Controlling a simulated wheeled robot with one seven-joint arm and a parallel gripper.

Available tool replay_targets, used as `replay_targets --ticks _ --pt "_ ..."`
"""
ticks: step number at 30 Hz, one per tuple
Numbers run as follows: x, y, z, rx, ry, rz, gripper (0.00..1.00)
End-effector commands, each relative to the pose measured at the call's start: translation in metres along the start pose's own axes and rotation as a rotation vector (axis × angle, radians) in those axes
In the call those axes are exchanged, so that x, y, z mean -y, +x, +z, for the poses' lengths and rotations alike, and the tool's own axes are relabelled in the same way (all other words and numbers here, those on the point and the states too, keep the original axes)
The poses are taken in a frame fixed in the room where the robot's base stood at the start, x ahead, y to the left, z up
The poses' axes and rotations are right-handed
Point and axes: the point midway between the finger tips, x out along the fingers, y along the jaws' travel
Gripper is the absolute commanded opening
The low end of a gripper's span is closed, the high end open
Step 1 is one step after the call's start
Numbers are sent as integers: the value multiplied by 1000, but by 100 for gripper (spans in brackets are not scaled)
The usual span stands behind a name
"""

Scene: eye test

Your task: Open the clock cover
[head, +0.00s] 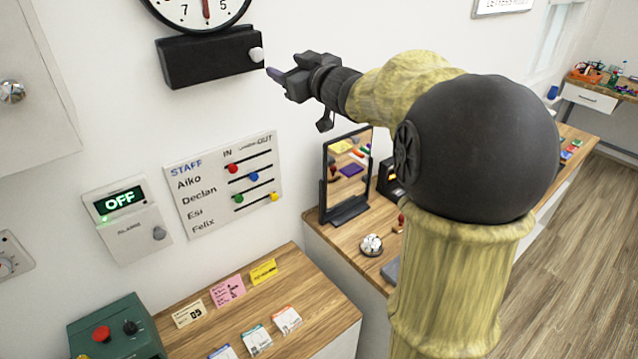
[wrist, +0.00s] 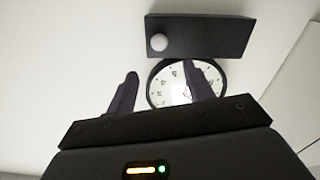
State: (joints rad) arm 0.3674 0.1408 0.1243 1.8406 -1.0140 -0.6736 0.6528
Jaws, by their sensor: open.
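The round wall clock (head: 194,14), with a black rim, white face and red hand, is cut off by the top edge of the head view. Just below it on the wall is a closed black box-like cover (head: 205,60) with a round white knob (head: 256,54) at its right end. My gripper (head: 281,73) is open and empty, a little right of the knob and apart from it. In the wrist view the cover (wrist: 208,35), its knob (wrist: 158,42) and the clock (wrist: 168,90) show upside down, beyond my spread fingers (wrist: 161,73). One finger hides part of the clock.
Below are a staff board (head: 228,185) with coloured sliders and an alarm box (head: 126,220) reading OFF. A wooden counter (head: 310,260) holds cards and a green box (head: 117,328). A mirror (head: 346,172) stands on the desk.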

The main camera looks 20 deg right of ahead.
Motion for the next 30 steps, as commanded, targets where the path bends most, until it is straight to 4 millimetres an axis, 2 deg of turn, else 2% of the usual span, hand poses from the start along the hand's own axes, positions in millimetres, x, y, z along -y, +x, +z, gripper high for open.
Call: replay_targets --ticks 11,20,30 --pt "0 -62 1 -1 0 4 52" --pt "4 -61 48 115 64 111 52" --pt "13 -68 101 263 120 198 52"
